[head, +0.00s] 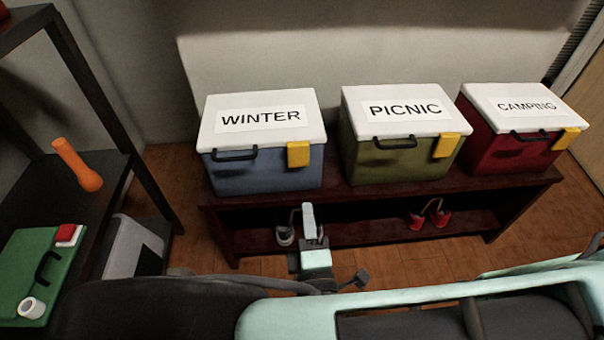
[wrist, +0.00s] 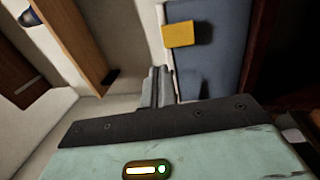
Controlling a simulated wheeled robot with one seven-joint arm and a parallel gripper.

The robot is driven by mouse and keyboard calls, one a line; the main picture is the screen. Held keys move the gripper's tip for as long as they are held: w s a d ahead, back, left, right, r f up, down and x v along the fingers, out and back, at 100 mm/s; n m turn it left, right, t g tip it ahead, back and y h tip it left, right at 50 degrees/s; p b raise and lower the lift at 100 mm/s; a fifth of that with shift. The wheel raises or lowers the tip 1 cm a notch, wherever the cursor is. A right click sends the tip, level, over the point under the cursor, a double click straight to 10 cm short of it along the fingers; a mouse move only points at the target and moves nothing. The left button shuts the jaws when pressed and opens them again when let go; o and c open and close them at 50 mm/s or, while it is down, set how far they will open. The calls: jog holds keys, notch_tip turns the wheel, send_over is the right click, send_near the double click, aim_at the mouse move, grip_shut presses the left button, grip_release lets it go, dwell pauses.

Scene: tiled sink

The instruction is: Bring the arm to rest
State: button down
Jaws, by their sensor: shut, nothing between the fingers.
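My gripper (head: 308,210) shows in the head view at the lower middle, in front of the shelf and below the yellow latch of the blue WINTER box (head: 265,173). In the wrist view the grey fingers (wrist: 157,75) are together with nothing between them. The blue box front with its yellow latch (wrist: 181,33) lies just beyond and to the right of the fingers there. I cannot tell the exact gap to the box. Part of the arm behind the gripper is hidden by my own body.
A green PICNIC box (head: 392,160) and a red CAMPING box (head: 510,150) also stand on the dark wooden bench (head: 480,190). A dark rack at left bears an orange flashlight (head: 77,165) and a green case (head: 35,265).

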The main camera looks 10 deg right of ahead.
jog(key=w+a+f+m+g, duration=0.2)
jog(key=a+f+m+g, duration=0.1)
jog(key=m+g, duration=0.5)
jog(key=s+a+r+m+g+y, duration=0.1)
jog(key=s+a+r+g+y, duration=0.25)
jog(key=r+g, duration=0.4)
jog(key=s+d+r+m+g+h, duration=0.1)
jog(key=s+d+r+g, duration=0.1)
jog(key=s+d+r, duration=0.35)
jog(key=s+d+r+g+h, duration=0.2)
jog(key=s+d+r+g, duration=0.1)
jog(key=d+r, duration=0.55)
notch_tip(320, 180, up, 21)
jog(key=d+p, duration=0.1)
jog(key=p, duration=2.2)
jog(key=shift+d+r, duration=0.15)
jog(key=shift+r, duration=0.05)
jog(key=shift+t+y, duration=0.25)
